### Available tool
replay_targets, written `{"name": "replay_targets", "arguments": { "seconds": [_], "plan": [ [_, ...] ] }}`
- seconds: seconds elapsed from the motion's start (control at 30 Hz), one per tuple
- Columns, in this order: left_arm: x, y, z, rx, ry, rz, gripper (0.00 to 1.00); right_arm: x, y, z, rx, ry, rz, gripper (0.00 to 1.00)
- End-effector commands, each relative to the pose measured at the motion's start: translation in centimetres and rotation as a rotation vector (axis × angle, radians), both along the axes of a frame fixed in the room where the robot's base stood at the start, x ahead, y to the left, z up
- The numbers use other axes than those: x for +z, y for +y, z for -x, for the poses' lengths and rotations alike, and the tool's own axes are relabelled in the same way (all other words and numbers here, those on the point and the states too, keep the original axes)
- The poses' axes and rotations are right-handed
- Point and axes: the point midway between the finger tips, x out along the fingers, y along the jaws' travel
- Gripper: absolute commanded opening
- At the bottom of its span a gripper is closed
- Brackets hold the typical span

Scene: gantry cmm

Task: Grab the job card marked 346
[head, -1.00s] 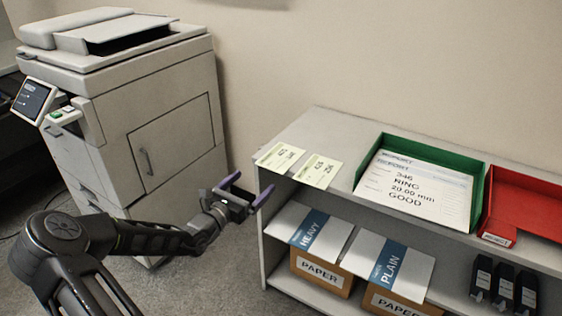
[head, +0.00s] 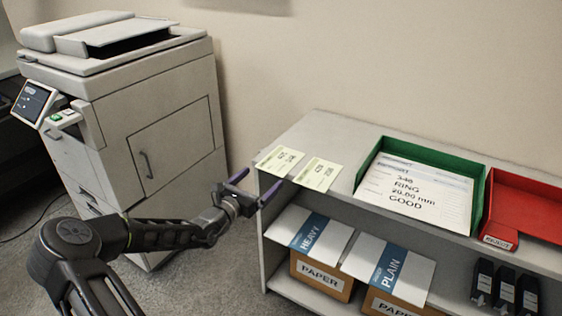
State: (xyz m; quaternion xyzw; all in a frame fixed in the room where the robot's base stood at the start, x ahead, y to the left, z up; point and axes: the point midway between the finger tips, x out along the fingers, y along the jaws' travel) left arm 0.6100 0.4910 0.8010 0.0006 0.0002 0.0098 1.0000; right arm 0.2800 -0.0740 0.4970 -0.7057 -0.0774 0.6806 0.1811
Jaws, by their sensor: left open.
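Two small pale yellow-green cards lie flat at the left front edge of the shelf unit's top. The left card (head: 279,160) and the right card (head: 318,174) carry small print too blurred to read surely. A white report sheet (head: 415,198) in the green tray (head: 478,195) reads "346 RING 20.00 mm GOOD". My left gripper (head: 266,177) is open and empty. Its purple-grey fingers point towards the cards, with the fingertips close to the shelf's front left edge; contact cannot be told. My right gripper is not in view.
A red tray (head: 525,200) stands right of the green one on the shelf unit (head: 312,126). Below are paper boxes (head: 320,278) with packs on top and several black cartridges (head: 505,285). A large copier (head: 120,110) stands at the left.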

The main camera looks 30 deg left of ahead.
Motion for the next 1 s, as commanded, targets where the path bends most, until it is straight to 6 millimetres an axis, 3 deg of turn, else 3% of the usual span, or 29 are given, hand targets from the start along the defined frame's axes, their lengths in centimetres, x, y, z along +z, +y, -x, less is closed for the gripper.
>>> {"name": "replay_targets", "arguments": {
  "seconds": [0.13,0.3,0.87,1.0],
  "plan": [
    [0.0,0.0,-2.4,-0.001,-0.003,0.003,1.00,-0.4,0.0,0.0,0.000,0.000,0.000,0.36],
    [0.0,0.0,-3.7,-0.001,-0.001,0.001,1.00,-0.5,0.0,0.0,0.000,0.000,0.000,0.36],
    [0.1,0.0,-3.7,0.000,0.000,0.001,1.00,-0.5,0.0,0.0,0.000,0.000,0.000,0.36],
    [0.0,0.0,-3.7,0.000,0.000,0.001,0.90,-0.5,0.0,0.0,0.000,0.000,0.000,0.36]
  ]
}}
